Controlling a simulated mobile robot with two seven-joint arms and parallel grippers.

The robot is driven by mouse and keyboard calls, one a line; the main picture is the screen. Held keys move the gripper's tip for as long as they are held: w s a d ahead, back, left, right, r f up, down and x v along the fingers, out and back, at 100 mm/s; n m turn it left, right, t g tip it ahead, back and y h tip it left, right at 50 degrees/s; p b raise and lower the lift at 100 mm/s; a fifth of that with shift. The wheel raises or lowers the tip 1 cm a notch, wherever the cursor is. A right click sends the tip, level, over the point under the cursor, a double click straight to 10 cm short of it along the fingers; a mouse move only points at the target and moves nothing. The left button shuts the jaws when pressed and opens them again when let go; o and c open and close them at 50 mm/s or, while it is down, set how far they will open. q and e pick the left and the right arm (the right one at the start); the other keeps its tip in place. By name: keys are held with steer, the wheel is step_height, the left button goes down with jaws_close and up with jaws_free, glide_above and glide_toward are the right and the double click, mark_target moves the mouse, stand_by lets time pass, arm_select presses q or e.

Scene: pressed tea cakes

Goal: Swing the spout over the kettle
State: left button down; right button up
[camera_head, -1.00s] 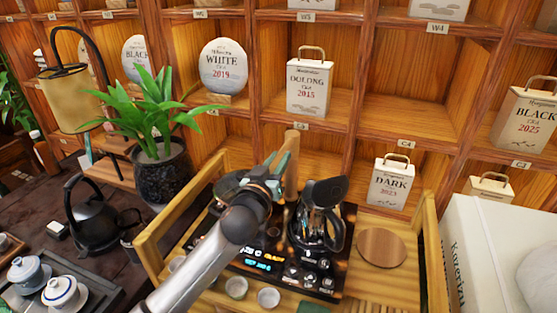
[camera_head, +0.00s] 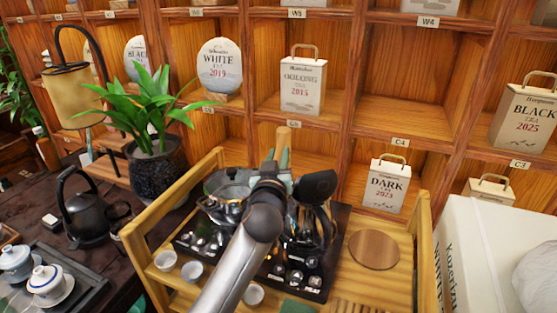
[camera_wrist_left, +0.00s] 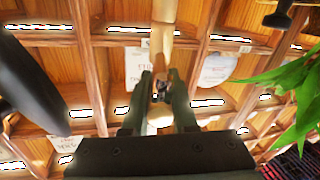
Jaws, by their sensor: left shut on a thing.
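My left gripper (camera_head: 276,158) is at the tea stove (camera_head: 193,243), between a glass pot (camera_head: 222,186) on the left and a kettle (camera_head: 318,184) with a black top on the right. It is shut on what appears to be the spout; my gripper and arm hide most of it. In the left wrist view the two fingers (camera_wrist_left: 160,92) close around a small part whose shape is unclear. A pale wooden post (camera_head: 284,138) rises just behind the fingertips. My arm hides part of the kettle, so I cannot tell whether the spout is over it. My right gripper is not in view.
The stove stands on a wooden tray with raised side rails (camera_head: 424,245). Small cups (camera_head: 165,260) and a round wooden board (camera_head: 374,249) are on it. A potted plant (camera_head: 156,170) and a black kettle (camera_head: 85,212) stand left. Shelves with tea packages rise behind.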

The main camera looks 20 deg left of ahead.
arm_select(q)
steer(key=shift+r, duration=0.1)
stand_by(0.4)
steer(key=c, duration=0.7)
jaws_free()
